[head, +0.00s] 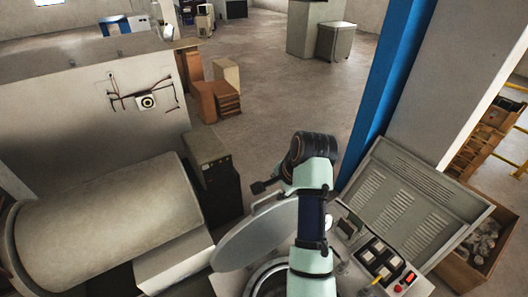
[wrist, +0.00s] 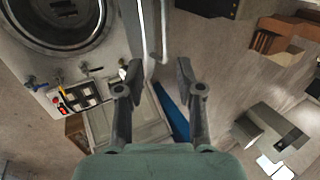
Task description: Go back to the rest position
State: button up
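In the wrist view my gripper (wrist: 158,68) has its two dark fingers spread apart, with nothing between them. The gripper is open and hangs in free space, touching nothing that I can see. In the head view my arm rises from the bottom edge, in front of the machine. The machine's round chamber (wrist: 62,28) stands open at the upper left of the wrist view, and it holds some dark, unclear shapes. Its round grey lid (head: 250,238) is swung open beside my arm in the head view.
The control panel (head: 378,262) with switches and a red button lies right of my arm. A louvred metal panel (head: 415,205) stands behind it, by a blue column (head: 393,75). A large grey cylinder (head: 105,225) fills the lower left. Open floor (head: 285,95) lies beyond.

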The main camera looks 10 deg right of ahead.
jog(key=s+a+f+n+t+h+p, duration=0.1)
jog(key=s+a+f+n+t+p, duration=0.15)
jog(key=s+a+n, duration=0.45)
jog(key=s+a+r+n+t, duration=0.2)
jog(key=s+a+r+n, duration=0.1)
jog(key=s, duration=0.4)
jog(key=s+a+r+n+t, duration=0.3)
jog(key=s+a+n, duration=0.1)
jog(key=s, duration=0.3)
jog(key=shift+r+t+h+p, duration=0.25)
jog(key=shift+t+h+p, duration=0.1)
jog(key=shift+h, duration=0.05)
jog(key=shift+f, duration=0.1)
